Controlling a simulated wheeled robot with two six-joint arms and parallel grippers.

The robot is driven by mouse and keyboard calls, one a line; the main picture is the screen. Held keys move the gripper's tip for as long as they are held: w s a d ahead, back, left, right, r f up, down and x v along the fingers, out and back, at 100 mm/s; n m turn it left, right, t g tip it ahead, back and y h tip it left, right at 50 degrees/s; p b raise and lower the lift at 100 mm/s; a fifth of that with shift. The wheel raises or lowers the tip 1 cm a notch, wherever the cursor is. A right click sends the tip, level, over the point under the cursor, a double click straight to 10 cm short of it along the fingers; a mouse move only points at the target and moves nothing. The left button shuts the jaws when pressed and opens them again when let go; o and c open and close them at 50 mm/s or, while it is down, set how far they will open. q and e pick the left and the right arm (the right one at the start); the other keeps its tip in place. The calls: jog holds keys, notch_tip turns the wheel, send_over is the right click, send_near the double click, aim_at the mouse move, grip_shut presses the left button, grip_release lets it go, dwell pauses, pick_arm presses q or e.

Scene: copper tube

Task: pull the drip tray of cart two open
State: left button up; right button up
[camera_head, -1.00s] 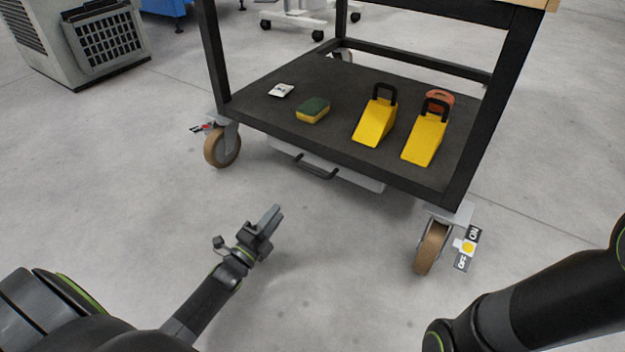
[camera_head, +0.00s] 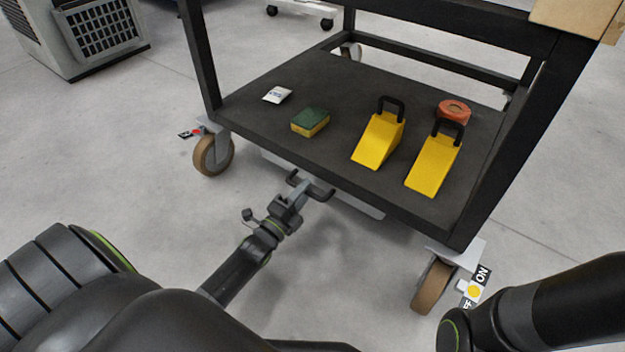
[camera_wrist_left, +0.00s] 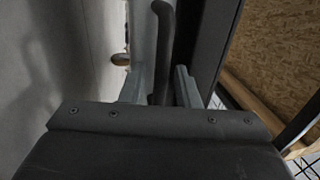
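The light grey drip tray (camera_head: 358,205) hangs under the lower shelf of the cart (camera_head: 250,106). It looks shut, and much of it is hidden by the shelf and my left gripper. Its dark bar handle (camera_head: 318,191) faces me. My left gripper (camera_head: 296,193) is at the handle. In the left wrist view the handle (camera_wrist_left: 162,40) runs between the two fingers of the left gripper (camera_wrist_left: 160,85), with a small gap showing beside it, so the fingers are open around it. My right gripper is out of view; only part of the right arm shows.
The shelf carries two yellow wedges (camera_head: 378,142) (camera_head: 434,165), a green and yellow sponge (camera_head: 310,121), a white packet (camera_head: 277,95) and an orange roll (camera_head: 453,111). Casters (camera_head: 213,154) (camera_head: 432,287) stand at the near corners. The floor before the cart is clear.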

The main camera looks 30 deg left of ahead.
pick_arm(q)
jog(key=shift+w, duration=0.25)
jog(key=shift+r, duration=0.1)
grip_shut()
